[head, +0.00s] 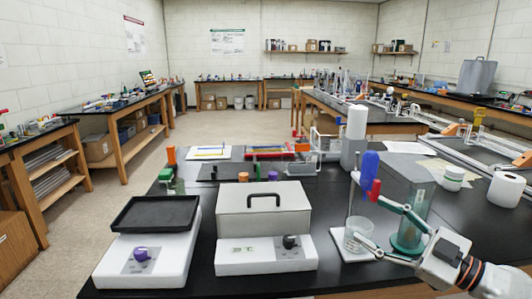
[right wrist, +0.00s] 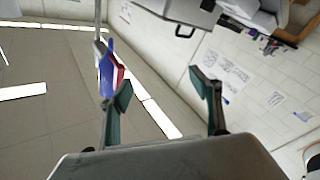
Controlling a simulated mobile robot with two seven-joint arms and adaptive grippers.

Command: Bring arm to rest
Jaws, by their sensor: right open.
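My right gripper (head: 371,220) is at the lower right of the head view, its arm coming in from the right edge. Its two teal-tipped fingers are spread apart, with nothing held between them. One finger is close to a blue and red piece (head: 370,163) by a thin upright rod; the other is near a clear beaker (head: 357,230) on a white base. I cannot tell whether either finger touches anything. In the right wrist view the open fingers (right wrist: 165,90) show, with the blue and red piece (right wrist: 107,72) just beyond the left one. My left gripper is not in view.
A clear cylinder with a green base (head: 407,240) stands close behind the right gripper. A hotplate with a black tray (head: 155,213) and a grey lidded box (head: 264,209) on a white device are to the left.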

